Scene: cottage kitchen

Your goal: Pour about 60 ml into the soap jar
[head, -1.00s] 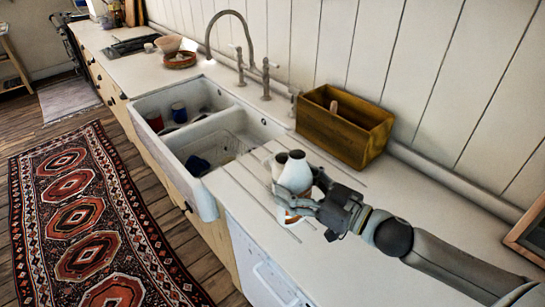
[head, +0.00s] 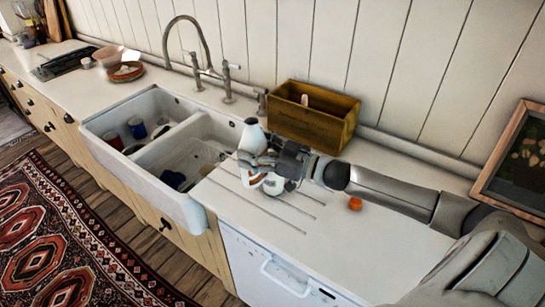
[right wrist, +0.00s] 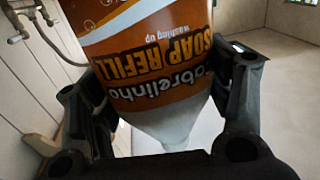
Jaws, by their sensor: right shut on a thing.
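A white soap refill bottle (head: 252,132) with an orange-brown label is in my right gripper (head: 266,163) over the grooved counter right of the sink. My right fingers are shut around its sides. In the right wrist view the bottle's label (right wrist: 165,60) reads upside down, and its white neck end (right wrist: 172,132) tapers toward the bottom of the picture. In the head view the bottle looks roughly upright. A white rounded shape shows under the gripper; I cannot tell whether it is the soap jar. Otherwise the jar is hidden. My left gripper is not in view.
A wooden box (head: 300,127) stands against the wall. The double sink (head: 150,100) with cups and a tap (head: 205,75) lies to the left. An orange cap-like object (head: 355,204) is on the counter. A framed picture (head: 490,190) leans at right.

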